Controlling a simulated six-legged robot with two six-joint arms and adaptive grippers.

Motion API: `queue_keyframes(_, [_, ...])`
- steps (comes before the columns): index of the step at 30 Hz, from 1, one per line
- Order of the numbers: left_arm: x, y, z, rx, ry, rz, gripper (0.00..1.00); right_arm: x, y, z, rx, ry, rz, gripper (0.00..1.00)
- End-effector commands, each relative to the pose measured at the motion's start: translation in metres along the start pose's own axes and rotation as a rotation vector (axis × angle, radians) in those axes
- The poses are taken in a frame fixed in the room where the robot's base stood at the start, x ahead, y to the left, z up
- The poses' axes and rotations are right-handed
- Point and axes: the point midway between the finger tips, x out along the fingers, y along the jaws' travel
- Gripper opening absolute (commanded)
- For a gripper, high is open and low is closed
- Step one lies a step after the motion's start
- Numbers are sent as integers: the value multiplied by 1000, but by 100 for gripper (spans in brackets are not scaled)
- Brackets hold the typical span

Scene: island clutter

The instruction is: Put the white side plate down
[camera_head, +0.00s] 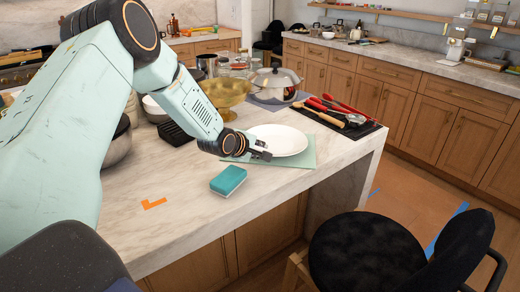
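The white side plate (282,140) is over a pale green mat (303,160) near the right end of the marble island. It looks roughly level; I cannot tell if it touches the mat or is just above it. My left gripper (262,151) reaches in from the left, with its fingers at the plate's near left rim. The fingers appear shut on that rim, and they hide a small part of it. My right gripper is not in view.
A teal sponge (228,180) lies in front of the gripper. An amber glass bowl (227,92) and a lidded metal pot (275,82) stand behind. Red-handled utensils lie on a dark mat (359,130) to the right. A black seat (365,252) stands below.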

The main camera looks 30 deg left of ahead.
Motion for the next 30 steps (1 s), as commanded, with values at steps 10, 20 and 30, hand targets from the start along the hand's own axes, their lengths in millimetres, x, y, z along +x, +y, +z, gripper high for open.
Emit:
queue_keyframes(10, [-5,-3,0,0,0,-1,15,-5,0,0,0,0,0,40])
queue_keyframes(20, [-10,-6,0,-2,0,0,15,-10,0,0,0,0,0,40])
queue_keyframes(30, [-14,-10,0,-1,0,-1,15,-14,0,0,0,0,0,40])
